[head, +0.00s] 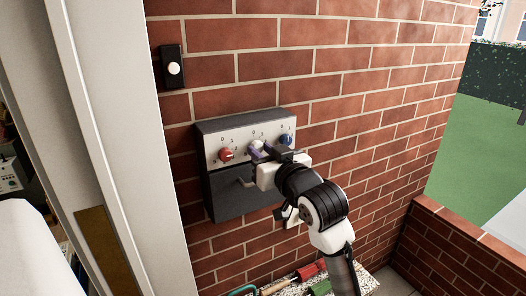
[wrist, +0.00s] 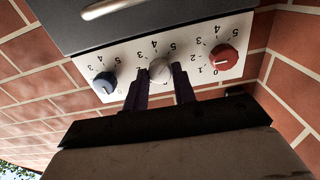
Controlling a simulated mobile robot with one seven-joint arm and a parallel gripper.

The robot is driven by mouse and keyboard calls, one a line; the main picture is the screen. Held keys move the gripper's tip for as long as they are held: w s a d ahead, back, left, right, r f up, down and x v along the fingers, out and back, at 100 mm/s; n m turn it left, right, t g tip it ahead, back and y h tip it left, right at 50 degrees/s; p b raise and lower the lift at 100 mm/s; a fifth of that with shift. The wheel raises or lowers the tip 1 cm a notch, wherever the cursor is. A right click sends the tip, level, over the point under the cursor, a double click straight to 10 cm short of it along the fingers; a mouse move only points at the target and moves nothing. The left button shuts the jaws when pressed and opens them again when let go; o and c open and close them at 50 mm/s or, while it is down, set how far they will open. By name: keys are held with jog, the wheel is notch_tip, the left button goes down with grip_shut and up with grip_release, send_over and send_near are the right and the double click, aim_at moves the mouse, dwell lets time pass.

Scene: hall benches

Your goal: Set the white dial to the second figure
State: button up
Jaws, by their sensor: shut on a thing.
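The white dial (wrist: 160,71) is the middle one of three on a pale panel (wrist: 136,66), between a blue dial and a red dial. My gripper (wrist: 165,82) is at this dial, with one dark finger on each side of it, shut on it. In the head view my gripper (head: 262,153) reaches in from the right, and the white dial (head: 256,144) is partly hidden behind the fingers. Figures such as 3, 4 and 5 show around the dial in the wrist view. The lower figures are hidden by the fingers, and I cannot tell where the dial points.
The red dial (head: 226,154) and the blue dial (head: 287,139) sit close on either side. A grey handle (head: 246,182) juts out below the panel. A black plate with a white button (head: 174,68) is on the brick wall, upper left. Tools lie on a speckled surface below.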

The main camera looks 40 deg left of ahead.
jog(key=o, duration=1)
jog(key=b+v, duration=0.3)
jog(key=v, duration=1.1)
jog(key=shift+w, duration=0.1)
